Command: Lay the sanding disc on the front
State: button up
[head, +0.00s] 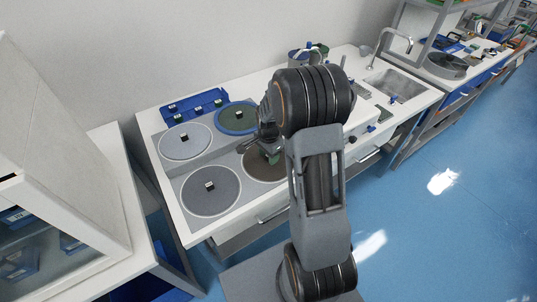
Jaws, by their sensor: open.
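A green disc (230,124) with a blue rim lies at the back right. A brown disc (258,174) lies at the front right, partly covered by my arm. I cannot tell which is the sanding disc. My gripper (270,154) is open, low over the brown disc; its fingertips are partly hidden.
A blue rack (193,106) stands at the bench's back edge. A sink (398,86) with a tap lies to the right. A white cabinet (68,150) stands close on the left. Blue floor (450,185) is open at the right front.

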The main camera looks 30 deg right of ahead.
notch_tip(320, 180, up, 14)
jog(key=s+a+r+n+t+p, duration=0.1)
jog(key=s+a+r+n, duration=0.1)
jog(key=s+a+n, duration=0.2)
jog(key=s+a+r+n+t, duration=0.2)
jog(key=s+a+n, duration=0.3)
jog(key=s+n, duration=0.6)
jog(key=shift+s+a+r+t+p, duration=0.3)
jog(key=shift+s+r+p, duration=0.1)
jog(key=shift+s, duration=0.15)
